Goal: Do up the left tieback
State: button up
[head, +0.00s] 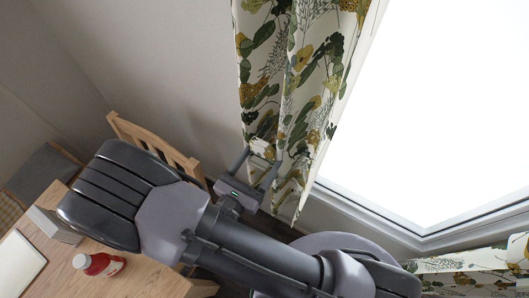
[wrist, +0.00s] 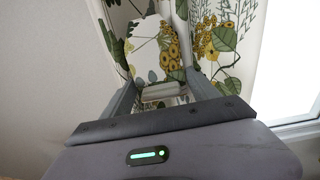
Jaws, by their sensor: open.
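The left curtain (head: 290,75), white with green and yellow leaf print, hangs beside the bright window. It fills the upper part of the wrist view (wrist: 225,40). My gripper (head: 260,158) is at the curtain's lower left part, its two fingers apart and pointing at the cloth. In the wrist view the open fingers (wrist: 140,15) reach up over the curtain. A small pale bar (wrist: 160,91) shows between the fingers near their base; I cannot tell whether it is part of the tieback. No fastened band around the curtain can be made out.
A wooden chair (head: 155,145) and a wooden table (head: 145,275) with a red-and-white bottle (head: 98,264) are at the left. The window (head: 450,110) is on the right, with another curtain (head: 470,270) at lower right. Plain wall (head: 170,60) lies left of the curtain.

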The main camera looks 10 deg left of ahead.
jog(key=shift+x, duration=1.05)
grip_shut()
